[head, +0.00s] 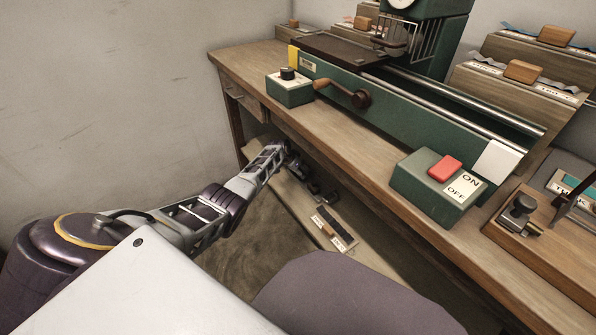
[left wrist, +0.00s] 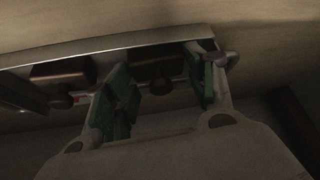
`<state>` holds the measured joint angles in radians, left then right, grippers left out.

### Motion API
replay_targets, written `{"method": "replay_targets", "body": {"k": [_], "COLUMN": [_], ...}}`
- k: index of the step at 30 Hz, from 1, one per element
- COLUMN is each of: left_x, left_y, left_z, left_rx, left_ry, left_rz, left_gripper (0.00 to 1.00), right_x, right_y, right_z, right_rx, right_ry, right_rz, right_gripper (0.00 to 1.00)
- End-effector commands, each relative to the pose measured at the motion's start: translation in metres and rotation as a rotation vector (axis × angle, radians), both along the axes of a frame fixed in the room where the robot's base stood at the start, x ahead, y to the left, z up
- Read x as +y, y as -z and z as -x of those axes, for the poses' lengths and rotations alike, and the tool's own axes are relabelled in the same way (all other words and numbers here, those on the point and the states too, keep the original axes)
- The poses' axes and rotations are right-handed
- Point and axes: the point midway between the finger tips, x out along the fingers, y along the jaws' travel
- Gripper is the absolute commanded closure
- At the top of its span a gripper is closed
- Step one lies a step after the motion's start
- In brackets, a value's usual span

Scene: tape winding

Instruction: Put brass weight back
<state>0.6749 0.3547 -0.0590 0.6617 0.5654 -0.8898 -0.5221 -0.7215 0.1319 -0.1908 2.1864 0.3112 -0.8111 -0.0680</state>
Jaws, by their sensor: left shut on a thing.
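My left gripper (left wrist: 162,82) reaches down to the low shelf under the bench; in the head view its end (head: 292,163) is small and dark. In the left wrist view its green-padded fingers stand on either side of a dark brown knobbed piece, which appears to be the brass weight (left wrist: 158,68). The gripper is shut on it. The weight is within or against a long pale-edged holder (left wrist: 110,45); the dim picture does not show whether it is seated. A similar brown knobbed piece (left wrist: 62,72) is to its left. My right gripper is out of view.
The wooden bench (head: 240,60) overhangs the low shelf (head: 300,195). A labelled dark strip (head: 336,229) lies farther along the shelf. A green winding machine (head: 410,100), a knob box (head: 290,91) and an ON/OFF switch box (head: 420,180) stand on the bench.

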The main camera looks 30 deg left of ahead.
Motion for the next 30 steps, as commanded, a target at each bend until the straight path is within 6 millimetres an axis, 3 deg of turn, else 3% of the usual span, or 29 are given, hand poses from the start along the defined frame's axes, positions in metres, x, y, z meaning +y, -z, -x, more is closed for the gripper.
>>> {"method": "replay_targets", "body": {"k": [6,7,12,30], "left_x": [0.0004,0.0004,0.0009,0.0015], "left_y": [0.0056,0.0053,0.0057,0.0032], "left_z": [0.0020,0.0022,0.0028,0.0043], "left_rx": [0.005,0.006,0.007,0.007], "left_ry": [-0.001,-0.001,-0.002,-0.001], "left_rz": [0.001,0.001,0.000,-0.001], "left_gripper": [0.92,0.41,0.19,0.19], "right_x": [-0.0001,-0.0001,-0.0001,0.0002], "right_y": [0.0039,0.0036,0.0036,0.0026], "right_z": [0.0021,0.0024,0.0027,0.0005], "right_rx": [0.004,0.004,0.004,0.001], "right_ry": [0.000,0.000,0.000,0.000], "right_rz": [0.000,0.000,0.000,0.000], "right_gripper": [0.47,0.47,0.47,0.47]}}
